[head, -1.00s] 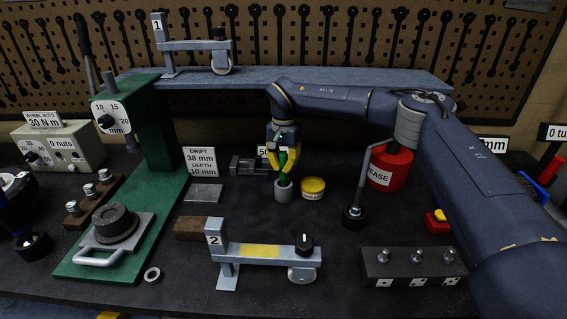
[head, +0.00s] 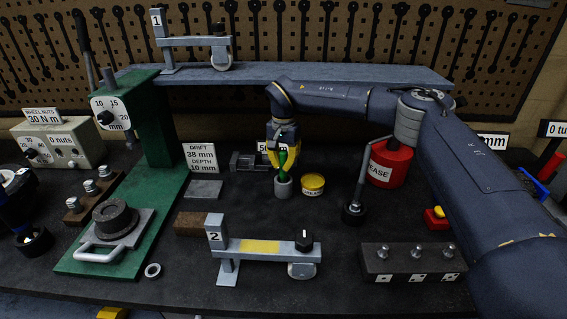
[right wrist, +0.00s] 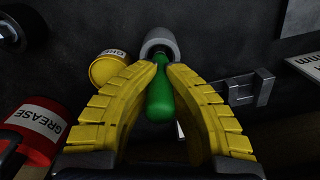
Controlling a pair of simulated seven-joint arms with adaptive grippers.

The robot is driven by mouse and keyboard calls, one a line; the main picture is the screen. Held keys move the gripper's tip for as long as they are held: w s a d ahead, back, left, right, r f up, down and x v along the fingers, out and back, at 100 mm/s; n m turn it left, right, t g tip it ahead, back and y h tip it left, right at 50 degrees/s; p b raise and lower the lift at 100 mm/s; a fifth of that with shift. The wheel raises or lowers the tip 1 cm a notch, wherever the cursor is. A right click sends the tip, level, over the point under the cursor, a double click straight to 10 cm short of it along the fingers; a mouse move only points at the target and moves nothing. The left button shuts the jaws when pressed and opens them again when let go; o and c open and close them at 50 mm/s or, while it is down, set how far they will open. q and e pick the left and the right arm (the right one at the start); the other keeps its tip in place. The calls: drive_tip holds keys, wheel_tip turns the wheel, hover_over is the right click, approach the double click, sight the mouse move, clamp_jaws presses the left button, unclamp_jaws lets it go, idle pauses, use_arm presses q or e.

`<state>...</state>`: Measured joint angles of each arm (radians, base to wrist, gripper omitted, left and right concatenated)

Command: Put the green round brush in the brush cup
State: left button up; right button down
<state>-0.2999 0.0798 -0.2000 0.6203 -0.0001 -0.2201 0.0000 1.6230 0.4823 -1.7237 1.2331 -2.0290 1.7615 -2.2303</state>
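The green round brush (head: 283,160) stands about upright with its lower end in the grey brush cup (head: 283,188). My right gripper (head: 283,168) points down over the cup. Its yellow fingers are closed in on both sides of the brush. In the right wrist view the green handle (right wrist: 160,98) lies between the fingers, and the fingertips (right wrist: 161,66) meet its narrow part beside the rim of the grey cup (right wrist: 160,41). The brush's lower end is hidden inside the cup.
A yellow grease tin (head: 313,184) stands just right of the cup. A red grease can (head: 390,165) is farther right. A dark motor-like part (head: 248,162) lies behind left. The grey number 2 beam (head: 265,249) lies in front. A blue-grey shelf (head: 240,77) runs behind.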

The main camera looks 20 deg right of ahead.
drive_tip(key=shift+f, duration=0.25)
drive_tip(key=c, duration=1.5)
unclamp_jaws()
